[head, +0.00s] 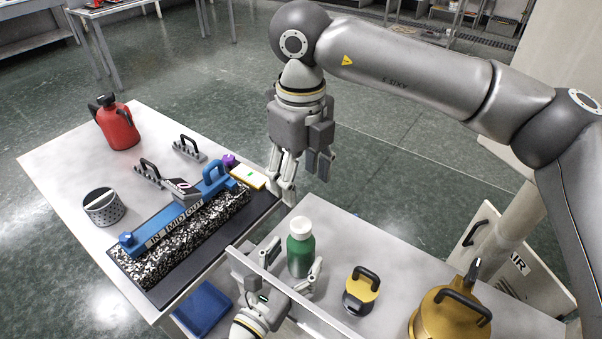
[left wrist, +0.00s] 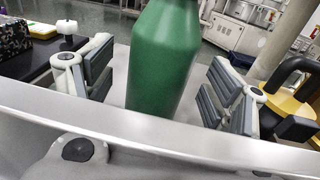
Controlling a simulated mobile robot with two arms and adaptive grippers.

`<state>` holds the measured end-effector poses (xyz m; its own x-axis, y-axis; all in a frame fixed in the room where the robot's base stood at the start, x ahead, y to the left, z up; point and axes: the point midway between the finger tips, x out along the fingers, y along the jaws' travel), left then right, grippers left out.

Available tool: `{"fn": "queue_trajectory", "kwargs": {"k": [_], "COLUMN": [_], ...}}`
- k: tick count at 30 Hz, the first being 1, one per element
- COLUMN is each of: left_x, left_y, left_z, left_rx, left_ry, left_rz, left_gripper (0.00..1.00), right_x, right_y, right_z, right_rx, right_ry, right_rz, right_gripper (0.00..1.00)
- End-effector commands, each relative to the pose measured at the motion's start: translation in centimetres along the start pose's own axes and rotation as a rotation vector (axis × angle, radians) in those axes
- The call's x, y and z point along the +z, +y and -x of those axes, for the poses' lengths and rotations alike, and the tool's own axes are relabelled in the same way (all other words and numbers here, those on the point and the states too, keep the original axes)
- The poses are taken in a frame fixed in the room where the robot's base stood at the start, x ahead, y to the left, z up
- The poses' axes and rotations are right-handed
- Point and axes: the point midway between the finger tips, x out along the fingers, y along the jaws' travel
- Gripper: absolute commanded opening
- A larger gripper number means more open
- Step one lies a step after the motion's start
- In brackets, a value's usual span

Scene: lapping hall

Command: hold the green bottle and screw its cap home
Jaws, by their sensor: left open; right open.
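The green bottle (head: 301,257) stands upright on the near table, with its white cap (head: 300,228) on top. In the left wrist view the bottle (left wrist: 163,60) rises between the two fingers, and its cap is out of that frame. My left gripper (head: 290,270) is open, one finger on each side of the bottle, with gaps visible to it in the left wrist view (left wrist: 158,85). My right gripper (head: 287,190) is open and empty, pointing down, above and behind the bottle. Whether the cap is fully seated cannot be told.
A metal rail (head: 285,297) crosses in front of the bottle. A yellow-black weight (head: 361,291) and a brass-coloured can (head: 450,312) stand to the right. On the left table are a blue tool on a speckled block (head: 195,240), a red can (head: 118,127) and a perforated cup (head: 103,208).

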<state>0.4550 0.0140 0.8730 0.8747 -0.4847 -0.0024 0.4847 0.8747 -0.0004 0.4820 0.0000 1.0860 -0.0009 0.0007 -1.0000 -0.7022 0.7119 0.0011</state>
Motion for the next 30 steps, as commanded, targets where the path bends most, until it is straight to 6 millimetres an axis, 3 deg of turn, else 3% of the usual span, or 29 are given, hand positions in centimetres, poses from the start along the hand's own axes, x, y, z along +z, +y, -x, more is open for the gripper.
{"fn": "queue_trajectory", "kwargs": {"k": [6, 18, 30], "left_x": [-0.2, -0.1, 0.0], "left_y": [-0.1, 0.0, 0.0], "left_z": [3.6, 7.5, 9.2], "left_rx": [-0.004, 0.002, 0.000], "left_ry": [0.007, 0.004, 0.000], "left_rz": [-0.001, 0.005, 0.000], "left_gripper": [0.76, 0.76, 0.76], "right_x": [0.0, 0.0, 0.0], "right_y": [0.0, 0.0, 0.0], "right_z": [0.0, 0.0, 0.0], "right_rx": [0.000, 0.000, 0.000], "right_ry": [0.000, 0.000, 0.000], "right_rz": [0.000, 0.000, 0.000], "right_gripper": [0.60, 0.60, 0.60]}}
